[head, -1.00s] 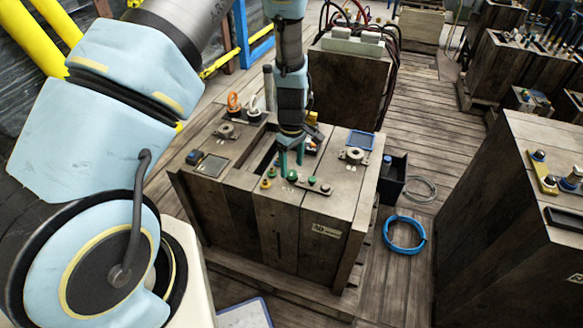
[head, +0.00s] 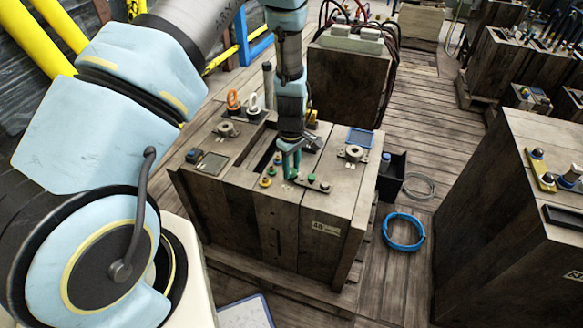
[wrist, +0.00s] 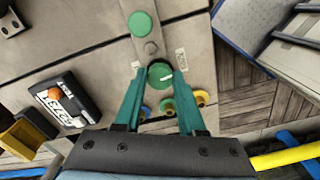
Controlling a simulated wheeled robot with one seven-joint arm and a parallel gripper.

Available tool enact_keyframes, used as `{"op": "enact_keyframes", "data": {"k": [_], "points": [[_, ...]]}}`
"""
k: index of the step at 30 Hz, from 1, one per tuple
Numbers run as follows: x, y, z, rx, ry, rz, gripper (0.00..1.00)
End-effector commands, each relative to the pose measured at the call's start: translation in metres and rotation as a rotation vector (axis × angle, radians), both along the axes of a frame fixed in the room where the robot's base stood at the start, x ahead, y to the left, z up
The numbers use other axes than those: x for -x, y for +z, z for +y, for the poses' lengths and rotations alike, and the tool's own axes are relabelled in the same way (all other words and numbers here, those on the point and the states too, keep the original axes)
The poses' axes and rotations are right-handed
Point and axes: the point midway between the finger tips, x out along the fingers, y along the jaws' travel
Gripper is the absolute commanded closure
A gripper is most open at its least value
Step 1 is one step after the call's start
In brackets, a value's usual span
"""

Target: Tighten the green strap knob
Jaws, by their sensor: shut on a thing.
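My gripper (head: 291,168) points down over the mould block's top, its two teal fingers shut on a green knob (wrist: 160,73). In the wrist view, the knob sits between the fingertips (wrist: 161,76), with a short white mark on its top. It is at one end of a metal strap (wrist: 151,48). A second green knob (wrist: 140,24) is at the strap's other end, with a grey stud between them. In the head view, the fingers hide most of the gripped knob.
Several yellowish knobs (wrist: 202,97) stand close to the fingers. Orange (head: 233,98) and white rings stand at the block's back left. A blue-framed plate (head: 360,137) lies at the right. A dark box (head: 394,178) and blue hose coil (head: 404,231) are right of the block.

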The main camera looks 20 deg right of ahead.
Motion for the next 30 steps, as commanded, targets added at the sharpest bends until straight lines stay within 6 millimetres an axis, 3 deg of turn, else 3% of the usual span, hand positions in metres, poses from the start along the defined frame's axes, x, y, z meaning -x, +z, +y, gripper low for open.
{"op": "enact_keyframes", "data": {"k": [6,20,30], "points": [[0.0000,0.0002,-0.0001,0.000,0.000,0.000,1.00],[-0.0002,-0.0005,0.0000,0.000,-0.046,0.000,1.00],[-0.0004,-0.0014,-0.0001,0.001,-0.280,-0.001,1.00]]}}
